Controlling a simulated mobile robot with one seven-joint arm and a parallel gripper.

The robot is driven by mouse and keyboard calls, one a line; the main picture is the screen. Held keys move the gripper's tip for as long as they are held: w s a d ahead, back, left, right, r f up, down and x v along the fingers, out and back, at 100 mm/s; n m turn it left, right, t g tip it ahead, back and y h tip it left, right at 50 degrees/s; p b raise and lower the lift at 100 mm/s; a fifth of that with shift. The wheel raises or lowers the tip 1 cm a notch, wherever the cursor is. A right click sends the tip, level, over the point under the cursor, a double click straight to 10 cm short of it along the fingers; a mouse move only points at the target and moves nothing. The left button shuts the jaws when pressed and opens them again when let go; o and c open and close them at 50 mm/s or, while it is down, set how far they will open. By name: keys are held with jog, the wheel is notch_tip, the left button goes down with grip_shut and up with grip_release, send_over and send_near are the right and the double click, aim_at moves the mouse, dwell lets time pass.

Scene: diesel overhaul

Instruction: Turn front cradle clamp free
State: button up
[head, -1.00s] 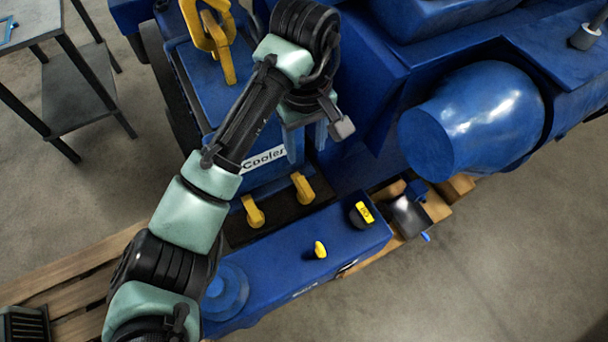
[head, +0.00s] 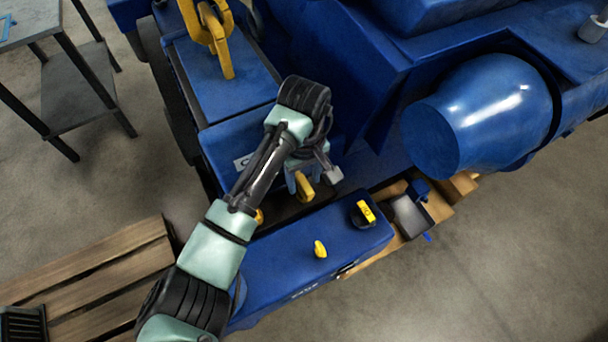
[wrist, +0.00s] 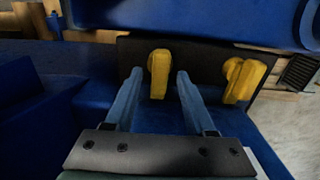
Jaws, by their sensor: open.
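Two yellow clamp handles stand on a dark plate by the cooler. In the head view the right handle (head: 304,188) is at my gripper (head: 300,180), and the left handle (head: 259,216) is partly hidden by my arm. In the wrist view my open gripper (wrist: 159,78) has its two blue-grey fingers on either side of one handle (wrist: 158,64), with a gap on each side. The other handle (wrist: 241,82) is to the right, outside the fingers. I cannot tell which clamp is the front one.
The blue cooler (head: 222,88) with a yellow hook (head: 214,40) lies behind my arm. A blue box (head: 290,262) with a yellow knob (head: 320,249) and a black-and-yellow switch (head: 363,213) lies in front. A blue cylinder (head: 480,115) is at right.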

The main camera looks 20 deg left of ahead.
grip_shut()
